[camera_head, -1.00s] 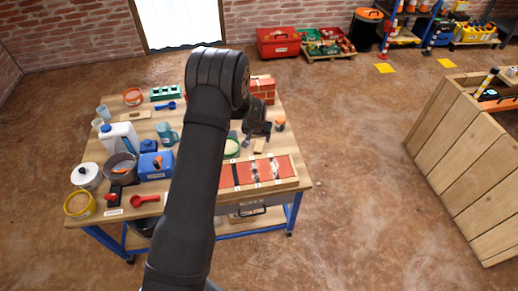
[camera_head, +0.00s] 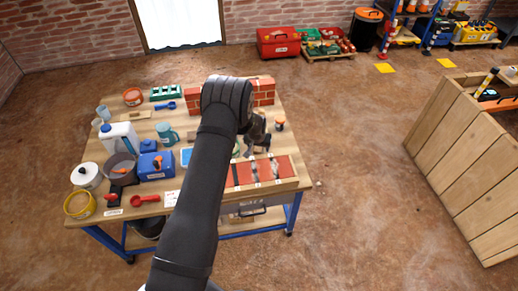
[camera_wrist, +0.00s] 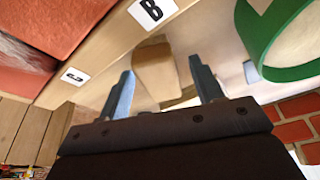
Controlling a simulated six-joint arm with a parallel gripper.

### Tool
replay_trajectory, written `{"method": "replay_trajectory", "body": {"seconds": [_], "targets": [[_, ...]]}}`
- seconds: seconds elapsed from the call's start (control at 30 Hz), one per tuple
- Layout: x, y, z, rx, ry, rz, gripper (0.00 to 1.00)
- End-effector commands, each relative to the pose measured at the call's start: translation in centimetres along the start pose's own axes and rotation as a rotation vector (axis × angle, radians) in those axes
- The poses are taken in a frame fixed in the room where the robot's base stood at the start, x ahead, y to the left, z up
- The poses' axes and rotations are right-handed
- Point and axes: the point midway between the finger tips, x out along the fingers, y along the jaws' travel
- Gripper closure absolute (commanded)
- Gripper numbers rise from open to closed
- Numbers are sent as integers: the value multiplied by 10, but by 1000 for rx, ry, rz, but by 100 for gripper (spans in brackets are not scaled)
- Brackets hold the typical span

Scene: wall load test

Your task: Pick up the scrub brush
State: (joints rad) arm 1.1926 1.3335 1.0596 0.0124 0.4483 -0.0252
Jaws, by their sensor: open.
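A tan wooden block with a paler part below it, seemingly the scrub brush (camera_wrist: 154,72), lies on the worktop in the wrist view. It shows between and beyond my two fingertips, with no clear contact on either side. My gripper (camera_wrist: 160,74) is open and empty. In the head view my gripper (camera_head: 252,150) is low over the right part of the workbench, just behind the board of red panels. There the brush cannot be made out, as my arm and gripper cover that spot.
A board with red panels (camera_head: 243,173) lies close to my gripper; its edge carries letter labels. A green ring (camera_wrist: 262,52) is close on the right in the wrist view. Red bricks (camera_head: 264,91) stand behind. Containers and tools crowd the bench's left half, including a blue box (camera_head: 150,173).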

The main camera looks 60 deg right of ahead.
Motion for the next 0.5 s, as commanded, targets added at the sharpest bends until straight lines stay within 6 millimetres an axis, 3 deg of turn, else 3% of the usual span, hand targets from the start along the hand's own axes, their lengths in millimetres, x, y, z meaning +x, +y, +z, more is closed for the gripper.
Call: {"method": "replay_trajectory", "body": {"seconds": [0.17,0.4,0.5], "targets": [[0,0,0,0,0,0,42],[0,0,0,0,0,0,89],[0,0,0,0,0,0,93]]}}
